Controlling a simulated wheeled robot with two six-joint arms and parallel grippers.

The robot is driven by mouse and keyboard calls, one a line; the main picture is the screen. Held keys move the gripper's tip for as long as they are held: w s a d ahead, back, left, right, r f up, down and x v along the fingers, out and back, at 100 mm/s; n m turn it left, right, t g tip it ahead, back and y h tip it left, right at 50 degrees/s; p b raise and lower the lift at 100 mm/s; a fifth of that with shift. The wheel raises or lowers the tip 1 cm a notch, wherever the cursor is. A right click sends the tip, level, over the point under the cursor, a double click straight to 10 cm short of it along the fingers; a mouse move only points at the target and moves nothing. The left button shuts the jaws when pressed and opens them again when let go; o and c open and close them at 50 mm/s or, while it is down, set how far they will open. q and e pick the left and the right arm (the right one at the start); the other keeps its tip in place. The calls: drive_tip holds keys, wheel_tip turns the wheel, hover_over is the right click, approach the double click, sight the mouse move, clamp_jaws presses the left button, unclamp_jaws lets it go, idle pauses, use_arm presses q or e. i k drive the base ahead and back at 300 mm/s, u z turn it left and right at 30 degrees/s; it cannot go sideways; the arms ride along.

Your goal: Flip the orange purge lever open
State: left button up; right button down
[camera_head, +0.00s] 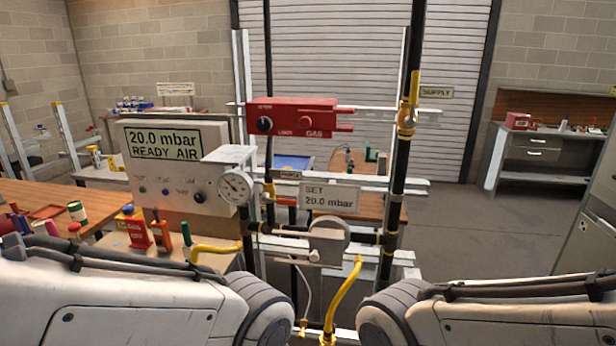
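A small label that seems to read PURGE (289,174) is on the middle rail of the pipe stand. Just left of and below it is a small orange-yellow valve part (269,189) on the dark left pipe. It is too small to tell its lever's exact angle. A yellow lever (415,86) stands upright on the right pipe beside the SUPPLY sign (437,92). My two arms come in from the lower left and lower right, with large rounded joints near the bottom middle. Neither gripper shows.
A red gas box (292,117) sits on the upper rail. A pressure gauge (235,187), a SET 20.0 mbar sign (331,198) and yellow hoses (343,300) crowd the stand. A READY AIR display unit (178,165) stands left. The floor at right is clear.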

sight(264, 198)
drive_tip(key=u, duration=1.9)
drive_tip(key=i, duration=0.85)
drive_tip(key=z, duration=2.15)
